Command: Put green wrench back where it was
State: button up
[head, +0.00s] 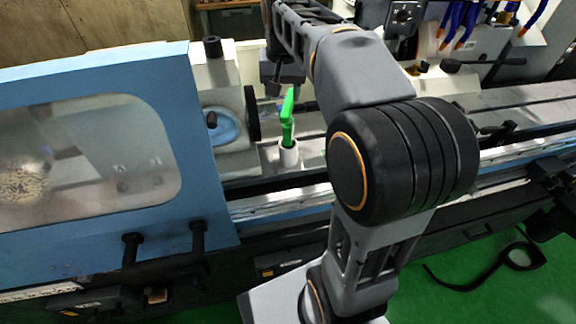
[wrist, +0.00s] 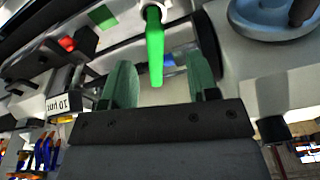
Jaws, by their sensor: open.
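The green wrench (head: 288,115) stands upright in a small white cylindrical holder (head: 288,157) on the machine bed, with its lower end hidden inside the holder. In the wrist view the wrench (wrist: 155,45) extends from the white holder (wrist: 152,10) toward my gripper. My gripper (wrist: 160,62) is open, with one green finger on each side of the wrench's free end. A gap shows between the wrench and each finger. In the head view my gripper is dark, partly hidden by my arm, and just above the wrench.
A blue machine cover with a window (head: 90,150) stands at the left. A black disc (head: 252,112) on the light housing is close left of the wrench. Black handles (head: 198,240) stick up in front. Blue hoses (head: 470,20) hang at the back right. A green patch (wrist: 102,16) and red part (wrist: 67,43) lie nearby.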

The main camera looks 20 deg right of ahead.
jog(key=s+a+f+n+t, duration=0.1)
jog(key=s+a+f+n, duration=0.1)
jog(key=s+f, duration=0.3)
jog(key=s+a+f+n+t, duration=0.2)
jog(key=s+f, duration=0.3)
jog(key=s, duration=0.5)
jog(key=shift+s+a+f, duration=0.25)
jog(key=shift+s+a, duration=0.1)
jog(key=shift+a, duration=0.55)
jog(key=shift+f+b, duration=0.5)
jog(key=shift+f, duration=0.05)
